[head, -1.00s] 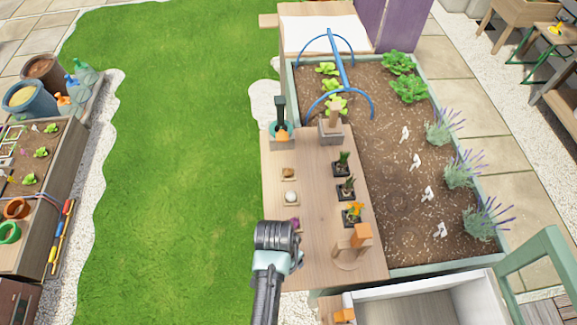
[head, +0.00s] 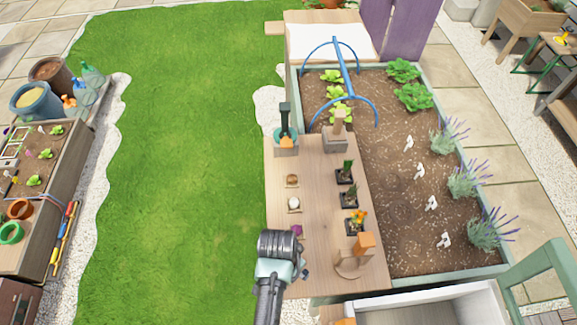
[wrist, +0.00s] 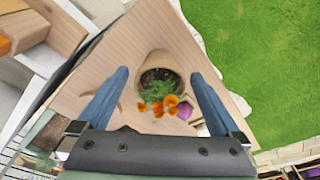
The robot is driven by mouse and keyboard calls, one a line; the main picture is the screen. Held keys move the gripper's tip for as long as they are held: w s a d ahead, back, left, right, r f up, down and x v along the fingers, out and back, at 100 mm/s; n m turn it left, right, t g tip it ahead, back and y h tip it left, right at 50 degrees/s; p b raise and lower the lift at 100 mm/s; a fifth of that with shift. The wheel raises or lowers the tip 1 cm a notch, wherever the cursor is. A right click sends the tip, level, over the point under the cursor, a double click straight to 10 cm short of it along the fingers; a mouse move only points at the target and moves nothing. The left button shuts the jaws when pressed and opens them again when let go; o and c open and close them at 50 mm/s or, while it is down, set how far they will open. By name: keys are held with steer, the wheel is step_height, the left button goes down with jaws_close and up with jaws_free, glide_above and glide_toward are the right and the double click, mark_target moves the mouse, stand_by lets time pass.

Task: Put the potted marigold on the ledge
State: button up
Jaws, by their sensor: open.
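A tan round pot (wrist: 175,63) with dark soil, green leaves and orange marigold flowers (wrist: 165,104) stands on the wooden table near a corner in the wrist view. My gripper (wrist: 158,95) is open, with one blue finger on each side of the plant and gaps to both. In the head view my gripper (head: 300,268) is over the table's front left part, and my arm seems to hide this pot. Another orange-flowered plant (head: 357,215) stands in a small dark square pot at the table's right side. I cannot tell which surface is the ledge.
The wooden table (head: 318,240) also holds small dark-potted plants (head: 345,173), an orange block on a wooden stand (head: 352,262) and a purple item (head: 297,230). A raised soil bed (head: 385,150) adjoins it on the right. A white-walled crate (head: 440,305) is in front; open grass (head: 170,180) lies left.

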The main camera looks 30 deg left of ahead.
step_height(320, 180, up, 12)
steer(key=s, duration=0.1)
steer(key=shift+s+a+p, duration=0.15)
steer(key=shift+s+p, duration=0.2)
steer(key=shift+p, duration=0.05)
steer(key=shift+f, duration=0.1)
steer(key=w+d+r+n+t+y, duration=0.1)
steer(key=w+r+t, duration=0.5)
steer(key=w+r, duration=0.65)
steer(key=w+d+r+t+y, duration=0.15)
steer(key=w+r+t, duration=0.55)
steer(key=r, duration=1.1)
steer(key=s+d+r+t, duration=0.1)
steer(key=d+r+t, duration=0.25)
steer(key=r, duration=0.85)
steer(key=s+d+r+t, duration=0.15)
steer(key=r+t, duration=0.25)
steer(key=r, duration=0.7)
steer(key=s+d+r+t+h, duration=0.1)
steer(key=s+d+r+t, duration=0.1)
steer(key=s+r, duration=0.2)
steer(key=s+d+r+n+t+h, duration=0.1)
steer(key=s+d+r+t, duration=0.1)
steer(key=s+r, duration=0.3)
step_height(320, 180, up, 5)
steer(key=shift+s+d+f+t, duration=0.15)
steer(key=shift+s+d+t, duration=0.1)
steer(key=shift+t, duration=0.3)
